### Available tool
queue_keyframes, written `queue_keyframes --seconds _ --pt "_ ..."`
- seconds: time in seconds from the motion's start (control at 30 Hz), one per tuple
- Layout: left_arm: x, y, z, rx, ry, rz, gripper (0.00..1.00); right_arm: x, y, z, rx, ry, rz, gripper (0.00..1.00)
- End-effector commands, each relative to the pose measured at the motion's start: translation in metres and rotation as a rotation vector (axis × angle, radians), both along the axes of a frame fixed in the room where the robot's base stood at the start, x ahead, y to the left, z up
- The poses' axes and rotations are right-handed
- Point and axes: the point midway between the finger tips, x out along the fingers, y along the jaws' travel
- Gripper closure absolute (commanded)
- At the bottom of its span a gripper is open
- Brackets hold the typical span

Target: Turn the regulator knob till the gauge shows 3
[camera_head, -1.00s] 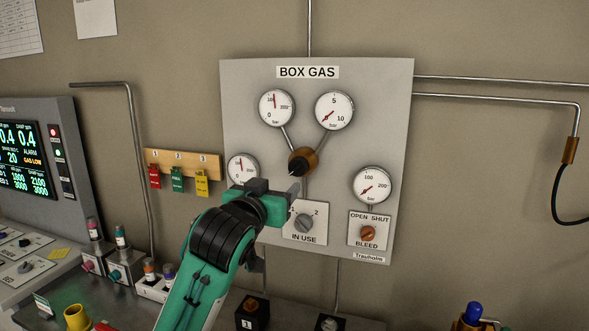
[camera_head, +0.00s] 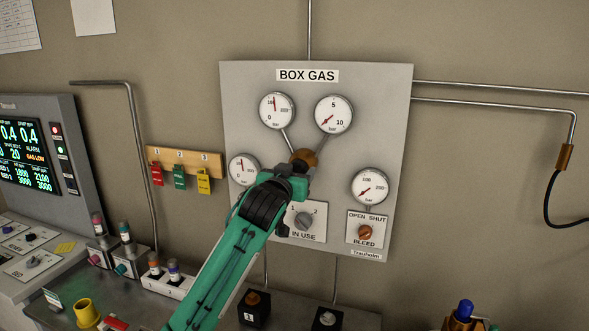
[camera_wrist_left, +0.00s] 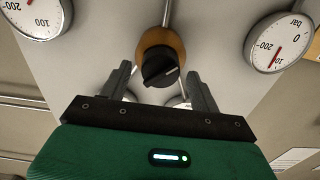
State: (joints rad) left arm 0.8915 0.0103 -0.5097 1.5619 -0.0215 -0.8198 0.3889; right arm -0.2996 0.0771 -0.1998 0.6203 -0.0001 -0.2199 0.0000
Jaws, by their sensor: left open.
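The black regulator knob (camera_wrist_left: 160,68) sits on a brass body (camera_head: 305,156) in the middle of the BOX GAS panel (camera_head: 390,100). The 5–10 bar gauge (camera_head: 334,115) is above it to the right, its red needle pointing lower left, near the low end. My left gripper (camera_head: 292,172) is in front of the knob and hides most of it in the head view. In the left wrist view the open gripper (camera_wrist_left: 158,76) has one finger on each side of the knob, with gaps; I see no contact. My right gripper is out of view.
The IN USE selector (camera_head: 304,221) is just below my gripper. The BLEED knob (camera_head: 365,232) and its gauge (camera_head: 369,188) are at the right. Coloured tags (camera_head: 179,176) hang on a wooden rack at the left. A bench with small fittings runs below.

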Motion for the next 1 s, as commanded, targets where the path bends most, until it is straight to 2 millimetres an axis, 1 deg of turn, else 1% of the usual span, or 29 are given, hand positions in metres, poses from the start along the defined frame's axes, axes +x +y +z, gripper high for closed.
queue_keyframes --seconds 0.23,0.27,0.3,0.47,0.77,1.0 --pt "0.0005 -0.0004 -0.0003 0.0 0.0 0.0 0.37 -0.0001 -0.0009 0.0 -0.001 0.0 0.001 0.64" --pt "0.0004 -0.0003 -0.0003 0.0 0.0 0.0 0.41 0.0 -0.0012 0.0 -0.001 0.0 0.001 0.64" --pt "0.0004 -0.0003 -0.0003 0.0 0.0 0.0 0.49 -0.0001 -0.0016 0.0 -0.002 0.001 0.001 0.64" --pt "0.0003 -0.0003 -0.0003 0.0 0.0 0.0 0.8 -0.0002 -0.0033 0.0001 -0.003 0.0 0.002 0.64" --pt "0.0003 -0.0004 -0.0002 0.027 -0.009 0.0 0.81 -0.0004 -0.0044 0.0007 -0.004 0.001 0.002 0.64" --pt "0.0005 -0.0003 0.0 0.14 -0.044 0.0 0.81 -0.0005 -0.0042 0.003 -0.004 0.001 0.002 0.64"
